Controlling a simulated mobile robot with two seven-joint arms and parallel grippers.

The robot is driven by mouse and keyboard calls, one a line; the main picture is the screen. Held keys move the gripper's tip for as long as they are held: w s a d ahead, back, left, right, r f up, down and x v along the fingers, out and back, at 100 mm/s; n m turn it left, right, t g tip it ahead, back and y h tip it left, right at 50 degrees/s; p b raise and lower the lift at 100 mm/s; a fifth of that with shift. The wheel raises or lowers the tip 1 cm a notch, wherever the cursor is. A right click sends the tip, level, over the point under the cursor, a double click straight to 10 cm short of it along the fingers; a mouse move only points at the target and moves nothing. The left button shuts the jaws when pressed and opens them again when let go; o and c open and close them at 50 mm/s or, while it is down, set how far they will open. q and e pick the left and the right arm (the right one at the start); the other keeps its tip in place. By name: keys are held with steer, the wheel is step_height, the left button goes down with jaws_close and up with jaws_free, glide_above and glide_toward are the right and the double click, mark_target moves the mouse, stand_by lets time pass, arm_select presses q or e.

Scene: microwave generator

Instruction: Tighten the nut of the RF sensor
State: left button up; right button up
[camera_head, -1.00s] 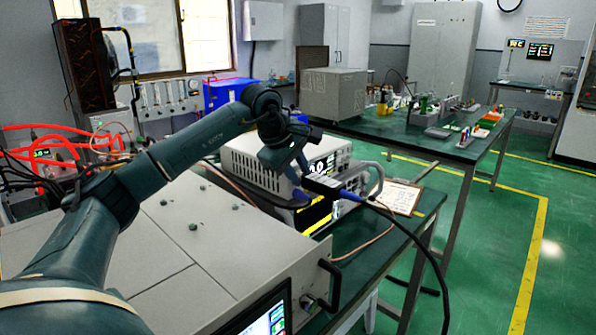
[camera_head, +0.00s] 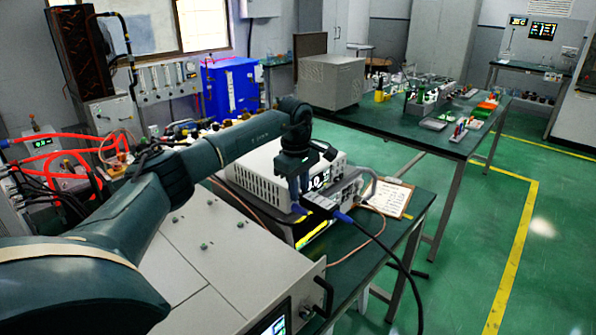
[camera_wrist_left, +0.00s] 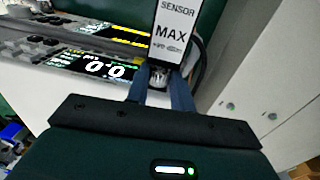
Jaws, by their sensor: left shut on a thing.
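The RF sensor (camera_wrist_left: 175,30) is a black box with a white label reading "SENSOR MAX", at the top of the left wrist view. It also shows in the head view (camera_head: 320,202), in front of the white meter, with a blue-ended black cable. The silver nut (camera_wrist_left: 158,77) is at the sensor's near end, between the blue fingers of my left gripper (camera_wrist_left: 160,84). My left gripper is shut on the nut. In the head view my left gripper (camera_head: 299,207) points down beside the sensor; the nut is hidden there. My right gripper is not in view.
The white meter (camera_head: 262,172) with a lit display stands behind the sensor. A large grey cabinet (camera_head: 190,250) with a black handle is in front. A clipboard (camera_head: 388,197) lies on the green bench to the right. The black cable (camera_head: 395,258) hangs over the bench edge.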

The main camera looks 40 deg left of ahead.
arm_select(q)
steer(key=shift+w+g+p, duration=0.2)
steer(key=shift+g+p, duration=0.45)
steer(key=shift+g, duration=0.25)
steer(key=o, duration=1)
steer(key=r, duration=0.8)
steer(key=w+r+b, duration=0.1)
steer(key=r, duration=0.4)
steer(key=shift+w, duration=0.1)
